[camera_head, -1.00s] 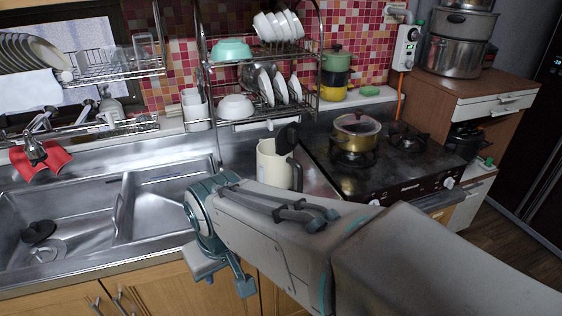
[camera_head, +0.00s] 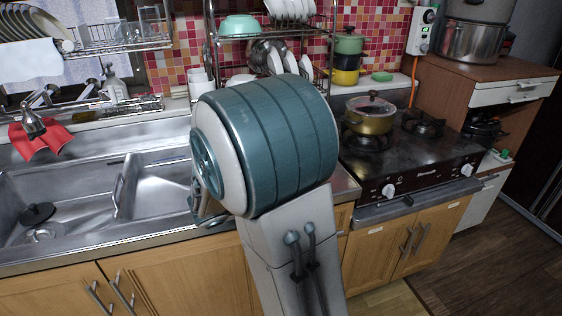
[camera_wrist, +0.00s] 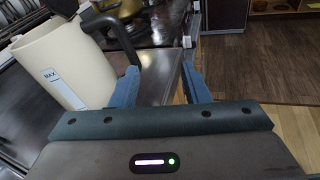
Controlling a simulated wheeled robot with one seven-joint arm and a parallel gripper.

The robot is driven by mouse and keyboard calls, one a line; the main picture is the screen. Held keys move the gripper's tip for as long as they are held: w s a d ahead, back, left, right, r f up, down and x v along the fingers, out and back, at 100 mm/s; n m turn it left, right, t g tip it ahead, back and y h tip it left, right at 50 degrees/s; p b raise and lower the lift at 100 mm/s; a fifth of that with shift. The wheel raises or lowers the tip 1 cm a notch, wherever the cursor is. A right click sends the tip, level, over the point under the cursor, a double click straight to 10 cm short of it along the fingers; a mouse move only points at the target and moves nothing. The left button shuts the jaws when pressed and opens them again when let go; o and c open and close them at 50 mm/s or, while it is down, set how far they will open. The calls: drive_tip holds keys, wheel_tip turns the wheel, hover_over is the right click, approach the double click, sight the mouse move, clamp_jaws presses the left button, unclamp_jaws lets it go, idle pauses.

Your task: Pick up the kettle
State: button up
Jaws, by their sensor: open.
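The kettle (camera_wrist: 62,62) is cream with a black handle (camera_wrist: 122,38) and a "MAX" label, and fills the left of the wrist view. Its lower part and base are partly hidden by my gripper. My gripper (camera_wrist: 160,68) is open, with its two blue fingers apart and nothing between them but the steel counter behind. The kettle's body lies left of the left finger. The handle's lower end is close to that finger; I cannot tell whether they touch. In the head view my arm hides the kettle.
The stove (camera_head: 415,160) with a lidded gold pot (camera_head: 370,118) is right of my arm. The sink (camera_head: 75,200) is at left. A dish rack (camera_head: 270,37) with bowls and plates stands behind. The wooden floor at right is clear.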

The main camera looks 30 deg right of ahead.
drive_tip(key=w+d+n+t, duration=0.1)
drive_tip(key=w+d, duration=0.2)
drive_tip(key=d, duration=0.3)
drive_tip(key=w+d+n+t+h, duration=0.1)
drive_tip(key=w+d+n, duration=0.1)
drive_tip(key=d, duration=0.5)
drive_tip(key=shift+w+f+h, duration=0.25)
drive_tip(key=shift+w+h, duration=0.05)
drive_tip(key=shift+w, duration=0.55)
clamp_jaws()
drive_tip(key=shift+r, duration=0.2)
idle(0.4)
